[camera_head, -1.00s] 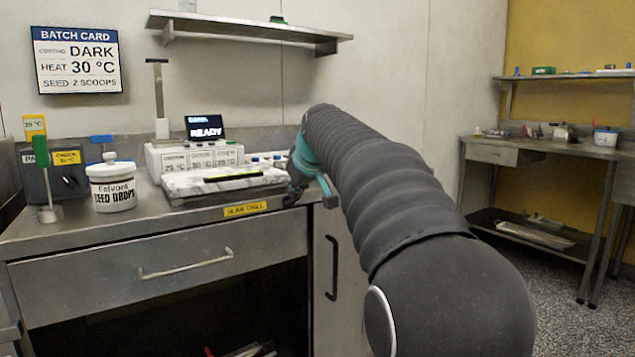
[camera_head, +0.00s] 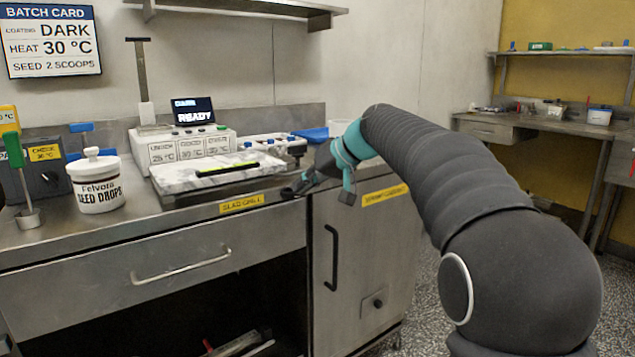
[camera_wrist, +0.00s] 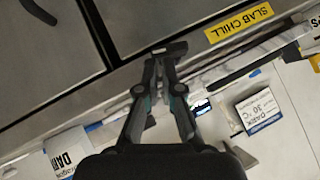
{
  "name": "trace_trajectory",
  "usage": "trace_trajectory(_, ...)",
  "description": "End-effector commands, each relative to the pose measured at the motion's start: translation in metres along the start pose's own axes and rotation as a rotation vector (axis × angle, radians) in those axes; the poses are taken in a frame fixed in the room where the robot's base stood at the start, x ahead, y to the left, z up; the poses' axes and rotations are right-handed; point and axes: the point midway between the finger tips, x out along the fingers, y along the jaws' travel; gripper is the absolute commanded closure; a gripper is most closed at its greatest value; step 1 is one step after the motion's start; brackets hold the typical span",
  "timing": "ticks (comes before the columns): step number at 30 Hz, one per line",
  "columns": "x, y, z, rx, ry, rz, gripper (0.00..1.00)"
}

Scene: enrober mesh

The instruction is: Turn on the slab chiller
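A pale marble slab (camera_head: 185,183) lies on the steel counter, with a dark bar with a yellow-green edge on it. A yellow "SLAB CHILL" label (camera_head: 241,204) is on the counter's front edge below the slab; it also shows, upside down, in the wrist view (camera_wrist: 238,22). No chiller switch can be made out beside the label. My gripper (camera_head: 292,190) is just right of the slab, near the counter's front edge. In the wrist view its fingertips (camera_wrist: 166,50) are together, with nothing seen between them, left of the label.
A white unit (camera_head: 185,148) with a "READY" screen (camera_head: 192,111) stands behind the slab. A seed drops jar (camera_head: 97,182) is at left. Below are a handled drawer (camera_head: 160,270) and a cabinet door (camera_head: 345,270) with a small knob (camera_head: 374,301). Floor is clear at right.

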Motion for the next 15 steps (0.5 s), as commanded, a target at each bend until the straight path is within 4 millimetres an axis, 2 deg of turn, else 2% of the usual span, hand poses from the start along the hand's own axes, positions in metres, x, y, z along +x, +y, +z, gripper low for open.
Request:
trace_trajectory(1,0.0051,-0.0027,0.0023,-0.001,-0.008,-0.008,1.00)
trace_trajectory(15,0.0098,-0.0060,0.0039,-0.008,-0.014,-0.013,1.00)
